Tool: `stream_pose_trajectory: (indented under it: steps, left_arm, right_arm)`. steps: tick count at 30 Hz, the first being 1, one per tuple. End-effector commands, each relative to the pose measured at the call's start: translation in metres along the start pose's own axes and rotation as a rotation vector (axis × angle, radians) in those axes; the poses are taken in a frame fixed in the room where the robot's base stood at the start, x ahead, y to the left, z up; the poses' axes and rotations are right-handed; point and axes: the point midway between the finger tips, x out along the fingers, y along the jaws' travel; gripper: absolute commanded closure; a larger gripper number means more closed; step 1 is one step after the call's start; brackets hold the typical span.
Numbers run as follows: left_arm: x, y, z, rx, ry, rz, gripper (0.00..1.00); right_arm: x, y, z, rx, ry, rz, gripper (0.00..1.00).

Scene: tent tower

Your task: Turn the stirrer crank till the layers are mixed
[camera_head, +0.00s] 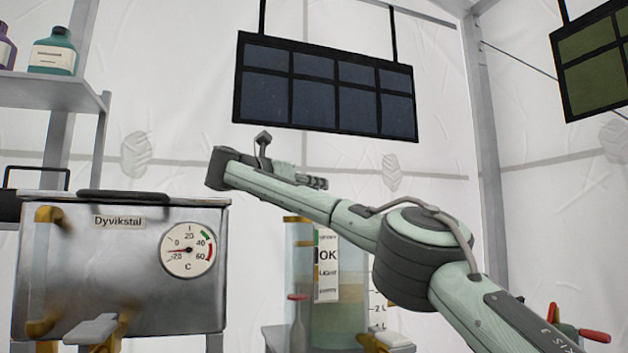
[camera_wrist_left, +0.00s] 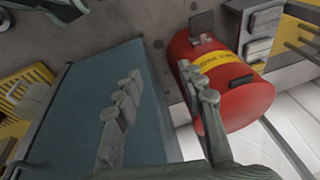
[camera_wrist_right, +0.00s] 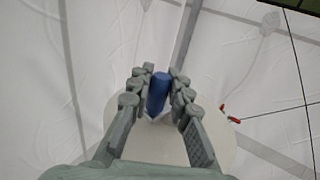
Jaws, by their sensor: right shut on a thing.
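The clear stirrer tank (camera_head: 340,318) stands behind my right arm in the head view. Pale green liquid shows low in it, with a yellowish band above; its top is hidden by my arm. A label strip (camera_head: 327,262) reading "OK" and "LIGHT" is on its front. My right gripper (camera_head: 322,183) is above the tank. In the right wrist view its fingers are shut on the blue crank handle (camera_wrist_right: 158,92), above a pale round surface (camera_wrist_right: 205,140). My left gripper (camera_wrist_left: 160,80) is open and empty in the left wrist view.
A metal box marked Dyvikstal (camera_head: 110,270) with a dial stands left of the tank. Bottles (camera_head: 54,52) stand on a shelf above. A dark panel (camera_head: 325,85) hangs overhead. A red cylinder (camera_wrist_left: 245,103) and a blue-grey surface (camera_wrist_left: 95,80) lie near my left gripper.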

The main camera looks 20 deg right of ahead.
Motion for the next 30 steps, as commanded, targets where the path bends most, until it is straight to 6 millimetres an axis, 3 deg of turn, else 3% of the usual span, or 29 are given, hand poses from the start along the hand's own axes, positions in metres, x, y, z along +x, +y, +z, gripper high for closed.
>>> stream_pose_trajectory:
  steps: [10,11,16,25,30]
  left_arm:
    - [0.001,0.000,0.000,0.000,0.001,0.001,0.60]
    - [0.001,0.000,0.000,0.000,0.001,0.001,0.60]
    - [0.001,0.001,0.000,0.000,0.000,0.001,0.60]
    - [0.000,0.000,-0.001,0.000,0.002,-0.001,0.60]
    - [0.000,0.000,-0.001,0.000,0.002,-0.001,0.60]
  right_arm:
    - [0.001,0.001,-0.003,-0.003,0.004,-0.001,1.00]
    - [0.001,0.001,-0.003,-0.003,0.004,-0.001,0.78]
    - [0.001,0.000,-0.002,-0.002,0.003,-0.001,0.59]
    - [-0.002,0.000,-0.001,-0.001,0.001,0.000,0.59]
    - [-0.022,0.001,0.000,-0.001,-0.001,0.003,0.59]
